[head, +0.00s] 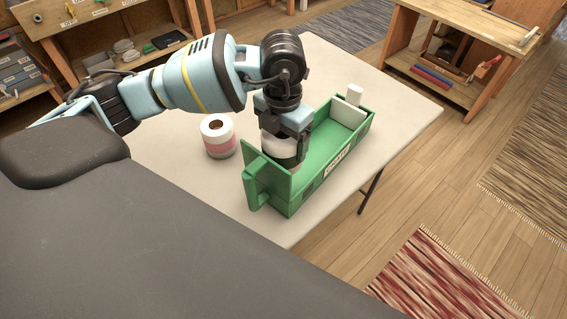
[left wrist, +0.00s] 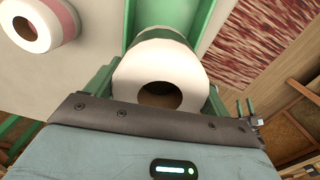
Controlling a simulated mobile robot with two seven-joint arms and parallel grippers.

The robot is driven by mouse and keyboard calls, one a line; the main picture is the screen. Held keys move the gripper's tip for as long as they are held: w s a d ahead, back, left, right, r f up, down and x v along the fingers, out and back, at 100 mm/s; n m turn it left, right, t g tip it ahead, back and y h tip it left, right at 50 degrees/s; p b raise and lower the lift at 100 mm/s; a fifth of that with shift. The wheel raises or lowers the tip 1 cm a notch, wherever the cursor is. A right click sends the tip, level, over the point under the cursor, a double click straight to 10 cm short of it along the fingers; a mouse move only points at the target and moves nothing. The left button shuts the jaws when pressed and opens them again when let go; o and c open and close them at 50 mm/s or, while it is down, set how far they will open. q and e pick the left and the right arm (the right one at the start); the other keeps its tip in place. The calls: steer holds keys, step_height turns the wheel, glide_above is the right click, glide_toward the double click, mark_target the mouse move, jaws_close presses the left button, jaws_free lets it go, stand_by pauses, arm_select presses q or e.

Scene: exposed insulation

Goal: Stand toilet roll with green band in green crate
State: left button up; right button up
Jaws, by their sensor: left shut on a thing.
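The green crate (head: 318,171) stands on the pale table, with a label on its long front side. My left gripper (head: 285,158) points down into the crate's near left part and is shut on a white toilet roll (head: 280,153). In the left wrist view this roll (left wrist: 136,76) sits between the fingers (left wrist: 160,95), its open end facing the camera. My right gripper is not in view.
A toilet roll with a pink band (head: 220,146) stands on the table (head: 180,190) left of the crate; it also shows in the left wrist view (left wrist: 62,20). White items (head: 348,112) occupy the crate's far right end. A wooden workbench (head: 440,85) stands behind right.

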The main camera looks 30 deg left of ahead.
arm_select(q)
step_height(320, 180, down, 8)
steer(key=shift+f, duration=0.55)
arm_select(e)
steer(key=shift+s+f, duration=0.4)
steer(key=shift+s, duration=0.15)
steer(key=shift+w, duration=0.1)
arm_select(q)
steer(key=shift+f, duration=0.25)
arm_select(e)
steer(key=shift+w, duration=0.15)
arm_select(q)
steer(key=shift+f+b, duration=0.35)
steer(key=shift+f, duration=0.05)
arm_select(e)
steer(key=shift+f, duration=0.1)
arm_select(q)
steer(key=o, duration=0.8)
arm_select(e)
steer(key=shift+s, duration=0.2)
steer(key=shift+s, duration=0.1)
